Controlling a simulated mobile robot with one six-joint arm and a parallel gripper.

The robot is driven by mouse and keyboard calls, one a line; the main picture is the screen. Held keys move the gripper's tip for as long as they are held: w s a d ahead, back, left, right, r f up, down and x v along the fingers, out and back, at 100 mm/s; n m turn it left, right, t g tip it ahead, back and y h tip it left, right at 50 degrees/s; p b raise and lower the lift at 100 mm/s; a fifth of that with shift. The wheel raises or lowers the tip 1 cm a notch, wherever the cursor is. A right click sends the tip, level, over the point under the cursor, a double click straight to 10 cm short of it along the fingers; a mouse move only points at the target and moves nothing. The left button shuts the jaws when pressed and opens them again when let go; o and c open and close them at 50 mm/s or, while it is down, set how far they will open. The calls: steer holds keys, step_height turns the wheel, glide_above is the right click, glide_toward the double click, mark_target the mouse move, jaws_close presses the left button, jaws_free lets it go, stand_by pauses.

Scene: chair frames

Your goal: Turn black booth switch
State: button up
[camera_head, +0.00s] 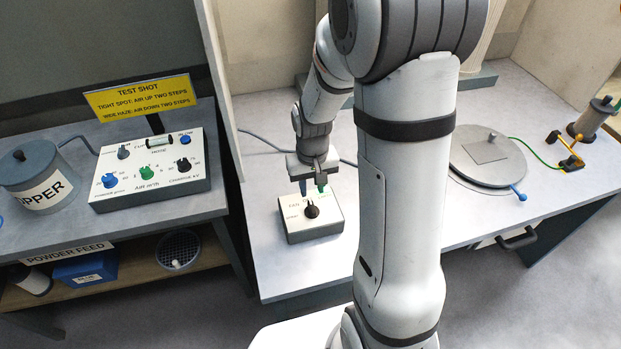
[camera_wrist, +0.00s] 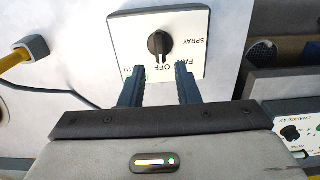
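The black booth switch (camera_head: 312,210) is a round knob with a raised grip on a small white-topped box (camera_head: 299,225) on the right-hand bench. In the wrist view the black knob (camera_wrist: 159,44) sits on the white panel (camera_wrist: 190,20), with the lettering FAN, OFF and SPRAY around it. Its grip lies along the picture's vertical, near the OFF mark. My gripper (camera_head: 313,190) is above the box's far side, pointing down. In the wrist view my gripper's two dark fingers (camera_wrist: 160,82) are apart with nothing between them, and their tips are just short of the knob.
A round grey turntable (camera_head: 487,157) lies right of my arm. A partition (camera_head: 218,85) separates the benches.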

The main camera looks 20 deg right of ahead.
mark_target(312, 206)
step_height(312, 206, down, 8)
steer(key=b, duration=0.5)
steer(key=shift+r, duration=0.3)
steer(key=c, duration=0.6)
steer(key=n, duration=0.7)
steer(key=shift+n, duration=0.4)
steer(key=n, duration=0.9)
steer(key=shift+n, duration=0.4)
steer(key=o, duration=0.8)
steer(key=shift+o, duration=0.2)
